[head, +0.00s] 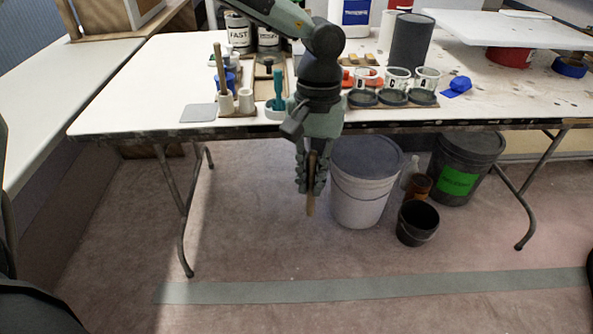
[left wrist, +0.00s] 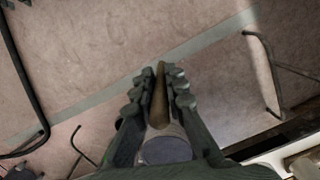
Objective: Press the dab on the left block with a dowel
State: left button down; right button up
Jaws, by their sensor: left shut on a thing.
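My left gripper (head: 311,186) hangs in front of the table's front edge, pointing down, over the floor. In the left wrist view the dowel (left wrist: 158,98) stands between the two fingers. On the table, a small wooden board carries two cream holders, a left one (head: 226,103) and a right one (head: 246,101). A wooden stick (head: 218,68) stands upright at the left holder. I cannot make out the left block or a dab. My right gripper is not in view.
The white table (head: 150,90) holds a teal tool (head: 278,92), a grey square pad (head: 198,113), several clear cups on dark bases (head: 396,80) and a blue piece (head: 458,86). Below stand a lidded white bucket (head: 362,190) and a small black bucket (head: 417,222). Floor in front is clear.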

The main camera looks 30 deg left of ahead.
pick_arm(q)
jog(key=a+r+n, duration=0.1)
jog(key=a+r, duration=0.2)
jog(key=a, duration=0.9)
jog(key=a+r+n, duration=0.2)
jog(key=a+r, duration=0.1)
jog(key=a, duration=0.9)
jog(key=s+a+f+n, duration=0.2)
jog(key=s+a+f, duration=0.3)
jog(key=s+f, duration=0.1)
jog(key=shift+s+f+n+h, duration=0.25)
jog(key=shift+s+n+h, duration=0.05)
jog(key=shift+s+h, duration=0.15)
